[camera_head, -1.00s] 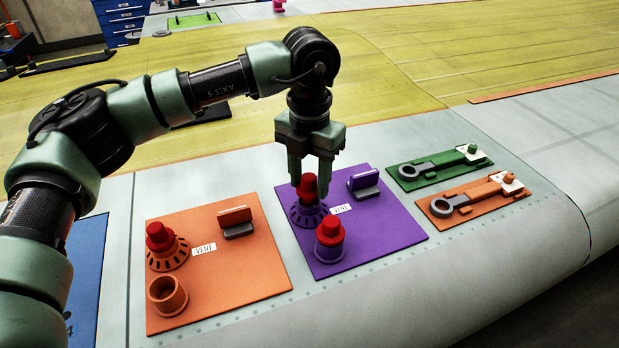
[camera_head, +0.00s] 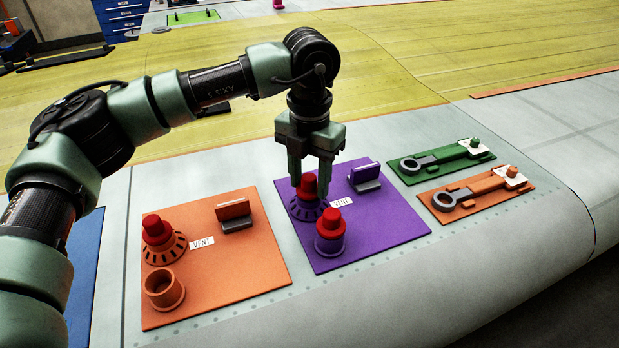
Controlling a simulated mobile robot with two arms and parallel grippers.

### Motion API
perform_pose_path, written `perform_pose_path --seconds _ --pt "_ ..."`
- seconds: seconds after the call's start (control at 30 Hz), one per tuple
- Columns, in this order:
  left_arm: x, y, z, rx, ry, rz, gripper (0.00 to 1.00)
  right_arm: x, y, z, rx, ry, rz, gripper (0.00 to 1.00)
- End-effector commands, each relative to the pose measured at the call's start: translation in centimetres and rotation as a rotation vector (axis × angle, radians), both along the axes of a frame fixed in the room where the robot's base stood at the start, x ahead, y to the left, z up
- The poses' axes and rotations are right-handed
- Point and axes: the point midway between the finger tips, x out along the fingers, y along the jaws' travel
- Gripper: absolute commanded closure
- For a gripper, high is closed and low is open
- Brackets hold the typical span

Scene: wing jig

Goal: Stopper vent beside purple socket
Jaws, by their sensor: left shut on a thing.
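My left gripper (camera_head: 311,186) points straight down over the purple plate (camera_head: 385,235) and is shut on a red stopper (camera_head: 309,184). That stopper is upright at the slotted purple vent (camera_head: 306,209), with its lower end inside the ring; whether it is fully seated I cannot tell. Just in front stands the purple socket (camera_head: 330,246), with another red stopper (camera_head: 331,221) in its top. A white "VENT" label (camera_head: 342,202) lies to the right of the vent. My right gripper is not in view.
To the left, an orange plate (camera_head: 245,270) carries a vent with a red stopper (camera_head: 157,230) and an empty orange socket (camera_head: 164,290). A small upright purple flap (camera_head: 365,173) stands behind right of the vent. Green (camera_head: 441,160) and orange (camera_head: 477,192) wrench plates lie right.

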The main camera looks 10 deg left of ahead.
Motion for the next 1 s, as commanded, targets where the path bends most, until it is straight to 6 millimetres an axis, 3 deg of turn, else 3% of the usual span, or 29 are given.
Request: perform_pose_path --seconds 0.23,0.27,0.33,0.37,0.73,1.0 --pt "0.0 0.0 -0.2 0.0 0.0 0.0 0.96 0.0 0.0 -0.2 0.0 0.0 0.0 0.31" --pt "0.0 0.0 -0.2 0.0 0.0 0.0 0.54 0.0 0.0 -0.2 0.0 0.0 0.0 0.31" --pt "0.0 0.0 -0.2 0.0 0.0 0.0 0.35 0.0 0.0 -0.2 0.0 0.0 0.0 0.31" --pt "0.0 0.0 -0.2 0.0 0.0 0.0 0.31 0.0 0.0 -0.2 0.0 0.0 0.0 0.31" --pt "0.0 0.0 0.2 0.0 -0.001 0.0 0.31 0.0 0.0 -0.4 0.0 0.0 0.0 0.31" --pt "0.1 -0.1 4.3 -0.001 -0.004 0.001 0.31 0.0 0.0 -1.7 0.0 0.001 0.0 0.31"
